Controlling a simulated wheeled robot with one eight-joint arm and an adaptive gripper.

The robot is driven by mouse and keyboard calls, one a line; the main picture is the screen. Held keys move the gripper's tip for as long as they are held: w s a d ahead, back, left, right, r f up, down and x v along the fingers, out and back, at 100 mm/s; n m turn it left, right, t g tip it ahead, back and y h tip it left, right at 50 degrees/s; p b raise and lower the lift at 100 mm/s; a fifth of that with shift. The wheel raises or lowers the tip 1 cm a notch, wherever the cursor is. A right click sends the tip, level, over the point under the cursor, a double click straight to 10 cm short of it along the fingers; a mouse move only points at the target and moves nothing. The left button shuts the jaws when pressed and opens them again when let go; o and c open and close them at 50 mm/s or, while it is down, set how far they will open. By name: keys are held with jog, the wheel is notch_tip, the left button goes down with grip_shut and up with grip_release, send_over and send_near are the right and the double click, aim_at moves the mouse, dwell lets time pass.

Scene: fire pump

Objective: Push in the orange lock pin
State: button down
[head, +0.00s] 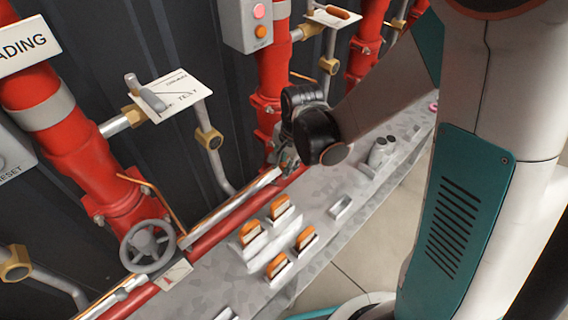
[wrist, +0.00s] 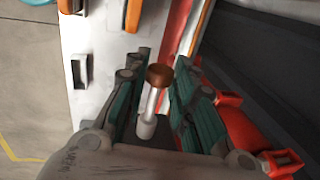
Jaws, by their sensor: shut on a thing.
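In the wrist view my gripper (wrist: 165,62) has its two green fingers on either side of a pin with a round orange-brown head (wrist: 159,76) and a pale metal shaft. This looks like the lock pin. The shaft runs down the picture to a pale cylindrical end. The exact contact between the fingers and the pin is hard to see. In the head view my gripper (head: 287,156) is at the pipework behind the grey bench, mostly hidden by my wrist, and the pin cannot be made out there.
Orange-topped blocks (head: 279,207) stand on the grey bench (head: 335,229). Red vertical pipes (head: 272,60) with brass fittings stand along the dark wall. A handwheel (head: 148,246) is at the lower left, and a grey button box (head: 248,22) is above. Floor at right is clear.

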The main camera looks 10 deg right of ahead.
jog(key=w+d, duration=0.1)
jog(key=d, duration=0.1)
jog(key=shift+w+d, duration=0.3)
jog(key=shift+w, duration=0.05)
jog(key=c, duration=1.3)
grip_release()
jog(key=shift+c, duration=0.2)
notch_tip(320, 180, up, 12)
jog(key=s+d, duration=0.1)
jog(key=s, duration=0.1)
jog(key=shift+d, duration=0.15)
jog(key=shift+s+f, duration=0.1)
jog(key=s+d+r+n+t, duration=0.2)
jog(key=s+d+r+n, duration=0.1)
jog(key=s+n, duration=0.2)
jog(key=s+d+r+n+t+h, duration=0.1)
jog(key=s+d+r+n+t, duration=0.2)
jog(key=s+n, duration=0.3)
jog(key=s+r, duration=0.1)
jog(key=s, duration=0.1)
jog(key=shift+s+r, duration=0.3)
jog(key=shift+s, duration=0.1)
